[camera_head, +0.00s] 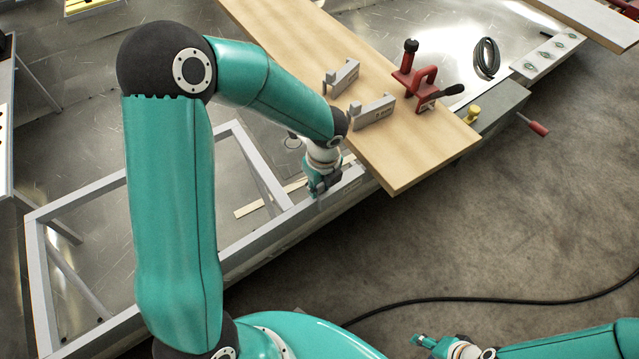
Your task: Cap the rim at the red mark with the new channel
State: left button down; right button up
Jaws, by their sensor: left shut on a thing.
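My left gripper (321,190) is at the hull's rim (270,236), just left of the wooden plank. It is shut on a short grey piece, which looks like the new channel (346,185). The piece lies along the top of the rim, running to the right from the fingers. The fingers and wrist hide part of it, and whether it is fully seated I cannot tell. I cannot see a red mark on the rim. My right gripper (424,341) is low at the bottom right, apart from everything; its fingers are too small to judge.
A wooden plank (420,150) lies across the hull, bearing two grey brackets (373,113) and a red clamp tool (425,90). A black cable (480,300) crosses the floor. A thin pale strip (265,203) lies inside the hull.

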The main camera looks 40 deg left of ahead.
pick_arm(q)
jog(key=c, duration=0.8)
grip_release()
jog(key=shift+c, duration=0.2)
jog(key=shift+r, duration=0.15)
notch_tip(320, 180, up, 12)
jog(key=d, duration=0.1)
jog(key=shift+s+d+f, duration=0.2)
jog(key=shift+s, duration=0.1)
jog(key=shift+f, duration=0.1)
